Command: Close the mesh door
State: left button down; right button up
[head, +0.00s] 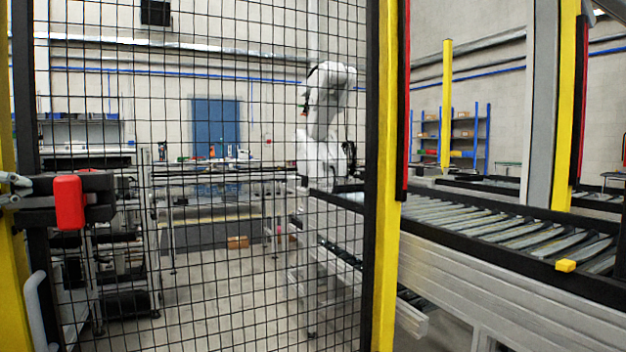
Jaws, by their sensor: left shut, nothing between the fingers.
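The mesh door (215,205) fills the left and middle of the head view, a black wire grid in a black frame. Its right edge stands along a yellow post (388,250). Its left edge stands close to another yellow post (10,270) at the picture's left edge; I cannot tell whether a gap is left there. A black latch with a red block (69,203) sits across the door's left side, with a grey curved handle (36,310) below. My left gripper (24,185) is at the far left edge beside the latch, shut and empty; contact is unclear. My right gripper is out of view.
Through the mesh I see a white robot arm (325,110), benches and open grey floor (230,300).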

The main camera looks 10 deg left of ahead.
pick_arm(q)
jog(key=v, duration=1.1)
jog(key=shift+s+a, duration=0.25)
jog(key=shift+s, duration=0.1)
jog(key=shift+f, duration=0.1)
